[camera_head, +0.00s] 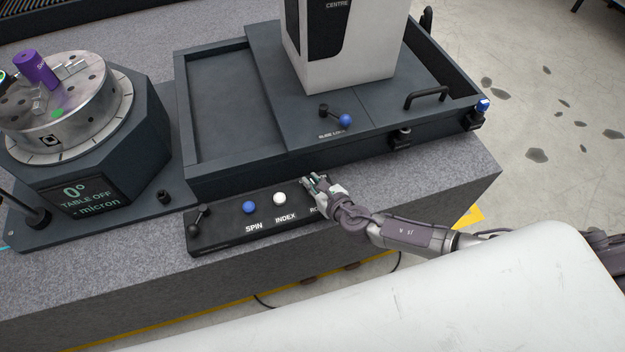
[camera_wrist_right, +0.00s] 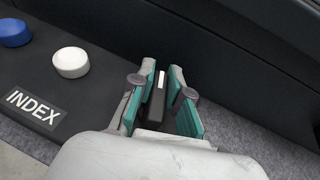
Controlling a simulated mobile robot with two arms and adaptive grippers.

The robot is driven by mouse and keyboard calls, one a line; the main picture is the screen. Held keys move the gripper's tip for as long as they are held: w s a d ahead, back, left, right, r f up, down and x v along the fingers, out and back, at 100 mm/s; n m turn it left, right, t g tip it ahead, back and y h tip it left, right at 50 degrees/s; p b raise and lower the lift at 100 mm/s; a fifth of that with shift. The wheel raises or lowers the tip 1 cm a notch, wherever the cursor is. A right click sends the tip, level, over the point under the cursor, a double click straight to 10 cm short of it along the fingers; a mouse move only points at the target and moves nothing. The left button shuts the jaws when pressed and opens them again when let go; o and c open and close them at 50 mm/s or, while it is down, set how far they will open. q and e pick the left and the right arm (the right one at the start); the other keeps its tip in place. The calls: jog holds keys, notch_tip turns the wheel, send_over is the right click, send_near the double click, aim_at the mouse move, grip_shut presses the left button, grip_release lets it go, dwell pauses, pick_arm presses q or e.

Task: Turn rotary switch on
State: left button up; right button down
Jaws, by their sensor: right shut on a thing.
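The rotary switch (camera_wrist_right: 157,98) is a black knob with a white line, seen between my right gripper's fingers in the right wrist view. My right gripper (camera_wrist_right: 160,95) has teal finger pads and is shut on the knob. In the head view my right gripper (camera_head: 316,184) is at the right end of the black control panel (camera_head: 228,239), where it hides the knob and part of a label. My left gripper is not in view.
On the panel are a blue SPIN button (camera_head: 249,207), a white INDEX button (camera_head: 279,198) and a black lever (camera_head: 199,219). The dark machine tray (camera_head: 250,172) rises just behind. A round table (camera_head: 75,105) with a display stands at the left.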

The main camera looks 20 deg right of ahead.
jog(key=m+h+p, duration=0.1)
jog(key=m+h, duration=0.1)
jog(key=shift+h, duration=0.4)
jog(key=shift+d+m+h+p, duration=0.15)
jog(key=shift+m+h+p, duration=0.25)
jog(key=shift+m+h, duration=0.7)
jog(key=m+h, duration=0.2)
jog(key=h, duration=0.1)
jog(key=shift+d+f+m, duration=0.1)
jog(key=shift+d+m, duration=0.05)
jog(key=shift+m, duration=0.15)
jog(key=shift+s+d+m+g+h+b, duration=0.15)
jog(key=shift+m+g+h+b, duration=0.3)
jog(key=shift+m+h, duration=0.5)
jog(key=shift+d+m+g+h+b, duration=0.2)
jog(key=shift+m+g+h, duration=0.45)
jog(key=shift+m+h, duration=0.3)
jog(key=shift+h, duration=0.3)
jog(key=c, duration=1.1)
grip_release()
